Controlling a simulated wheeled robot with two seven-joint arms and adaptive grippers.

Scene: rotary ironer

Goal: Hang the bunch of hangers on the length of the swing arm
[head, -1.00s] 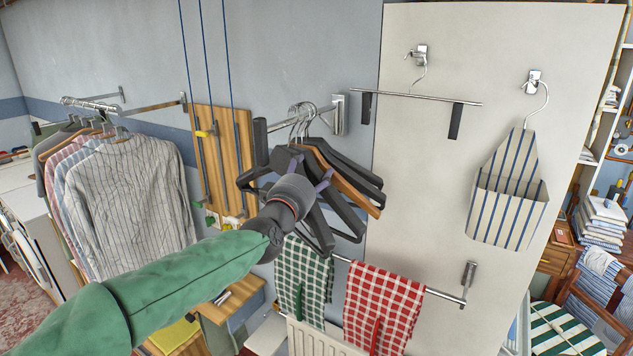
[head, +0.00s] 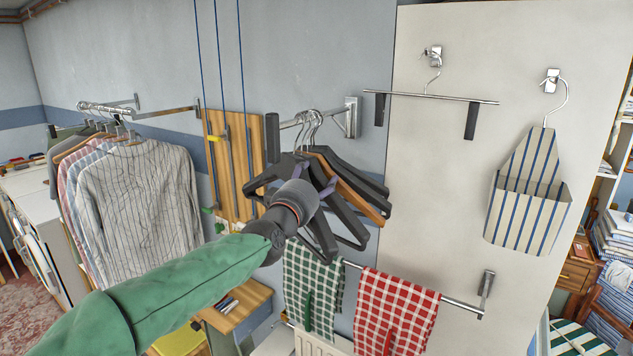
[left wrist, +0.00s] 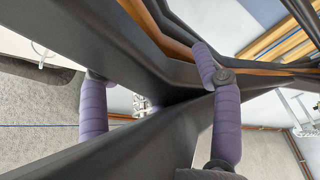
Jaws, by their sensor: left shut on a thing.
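The bunch of hangers (head: 352,200), several black ones and one wooden, hangs together below the swing arm (head: 290,123). The swing arm is a short metal bar on a wall bracket, with a dark upright piece at its outer end. The hangers' metal hooks (head: 312,122) show at the bar, between its end and the bracket; I cannot tell whether they bear on it. My left gripper (head: 318,187) is shut on the hangers, below the hooks. In the left wrist view its purple fingers (left wrist: 160,105) lie on either side of the dark hanger bodies. My right gripper is out of view.
Shirts (head: 140,205) hang on a rail at the left. A clip hanger (head: 430,96) and a striped peg bag (head: 525,205) hang on the pale panel at the right. Checked towels (head: 395,310) hang on a low rail below the bunch. A wooden board (head: 232,165) stands behind.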

